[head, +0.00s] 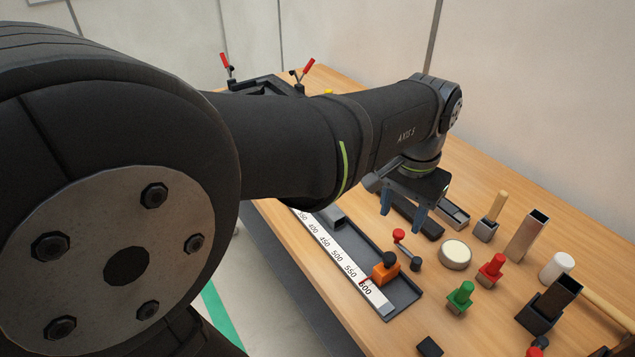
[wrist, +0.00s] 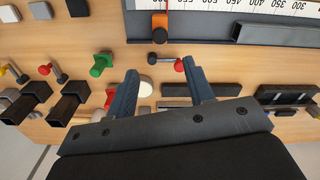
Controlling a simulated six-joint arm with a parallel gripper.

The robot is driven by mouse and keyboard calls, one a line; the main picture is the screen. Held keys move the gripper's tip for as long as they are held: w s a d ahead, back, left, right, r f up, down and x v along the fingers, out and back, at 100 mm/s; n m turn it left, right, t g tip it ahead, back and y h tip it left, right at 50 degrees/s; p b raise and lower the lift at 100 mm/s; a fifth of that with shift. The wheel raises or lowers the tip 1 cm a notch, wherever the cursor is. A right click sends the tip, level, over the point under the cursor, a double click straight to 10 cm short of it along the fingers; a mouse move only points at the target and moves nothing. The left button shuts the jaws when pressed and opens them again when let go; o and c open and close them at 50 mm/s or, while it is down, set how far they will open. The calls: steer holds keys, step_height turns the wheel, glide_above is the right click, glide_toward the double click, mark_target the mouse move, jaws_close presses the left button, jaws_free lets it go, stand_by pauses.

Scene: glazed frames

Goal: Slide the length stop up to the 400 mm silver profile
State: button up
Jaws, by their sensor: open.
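The orange length stop (head: 385,270) with its black knob sits at the 600 end of the scale in the head view. It also shows at the top of the wrist view (wrist: 160,27). The silver profile (head: 333,215) lies in the dark channel along the scale, mostly hidden by my arm. In the wrist view the profile (wrist: 275,33) lies to the right of the stop, with a clear gap between them. My gripper (head: 401,220) is open and empty above the bench, beside the channel; its blue fingers (wrist: 160,68) point toward the channel side. Nothing is between the fingers at their height.
A red-knobbed lever (head: 398,236) lies near the stop. A white disc (head: 456,254), green piece (head: 461,296), red piece (head: 492,270) and upright brown tube (head: 527,235) stand on the right. Red-handled clamps (head: 226,65) are at the far end.

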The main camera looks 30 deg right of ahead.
mark_target(390, 255)
step_height(390, 255, down, 13)
steer(key=shift+f, duration=0.15)
steer(key=shift+w, duration=0.1)
jaws_close()
